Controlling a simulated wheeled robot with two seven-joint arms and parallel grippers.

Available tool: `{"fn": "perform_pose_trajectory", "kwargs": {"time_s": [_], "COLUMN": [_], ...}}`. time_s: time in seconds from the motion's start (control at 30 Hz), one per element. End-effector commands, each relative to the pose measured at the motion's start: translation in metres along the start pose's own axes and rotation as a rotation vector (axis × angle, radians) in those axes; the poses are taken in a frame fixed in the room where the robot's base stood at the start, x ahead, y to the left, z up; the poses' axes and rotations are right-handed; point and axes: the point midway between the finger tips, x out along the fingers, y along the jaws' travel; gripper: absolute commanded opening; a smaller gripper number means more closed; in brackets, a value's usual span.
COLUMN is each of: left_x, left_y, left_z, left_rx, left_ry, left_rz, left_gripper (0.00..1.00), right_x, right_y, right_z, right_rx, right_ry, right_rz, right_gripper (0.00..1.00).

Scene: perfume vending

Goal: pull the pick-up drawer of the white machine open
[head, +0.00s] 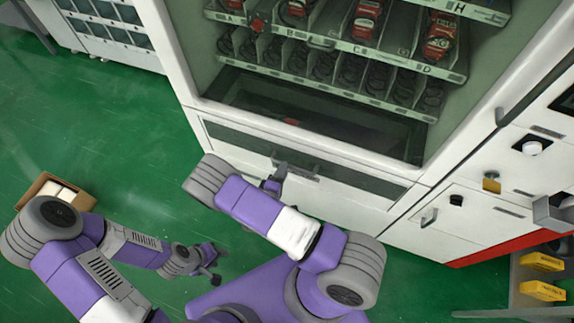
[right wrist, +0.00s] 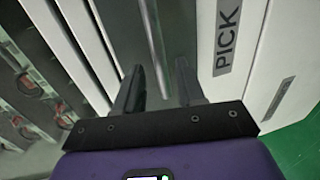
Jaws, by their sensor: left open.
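The white machine (head: 172,62) stands ahead, and its pick-up drawer (head: 375,187) is the low front panel with a dark window strip. The drawer looks shut and flush. Its handle (head: 303,173) is partly hidden by my right gripper (head: 277,178). In the right wrist view, the right gripper (right wrist: 158,85) has its fingers apart, pointing at the drawer front, with a light bar (right wrist: 160,65) between them. Contact with the bar cannot be told. The PICK label (right wrist: 226,42) is beside one finger. My left gripper (head: 212,264) is open and empty, low over the green floor.
Shelves of red goods (head: 366,20) are behind the machine's glass. A panel with a padlock (head: 491,182) is at the right. An open cardboard box (head: 62,192) lies at the left. Yellow boxes (head: 543,291) sit at the lower right. Green floor (head: 105,130) is clear at the left.

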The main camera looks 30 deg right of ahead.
Motion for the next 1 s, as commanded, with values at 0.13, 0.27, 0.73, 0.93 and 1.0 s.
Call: {"fn": "perform_pose_trajectory", "kwargs": {"time_s": [0.13,0.27,0.73,0.93,1.0], "left_x": [0.006,0.009,0.009,0.009,0.009], "left_y": [-0.002,-0.003,-0.003,-0.003,-0.003], "left_z": [0.000,0.000,0.000,0.000,0.000], "left_rx": [0.000,0.000,0.000,0.000,0.000], "left_ry": [0.000,0.000,0.000,0.000,0.000], "left_rz": [0.000,0.000,0.000,0.000,0.000], "left_gripper": [0.43,0.43,0.43,0.43,0.43], "right_x": [0.023,0.035,0.039,0.039,0.039], "right_y": [-0.001,-0.001,0.000,0.000,0.000], "right_z": [0.001,0.001,0.001,0.001,0.001], "right_rx": [0.000,0.000,-0.001,-0.001,-0.001], "right_ry": [-0.003,-0.003,-0.003,-0.003,-0.003], "right_rz": [0.000,0.000,-0.002,-0.002,-0.002], "right_gripper": [0.39,0.39,0.19,0.00,0.00]}}
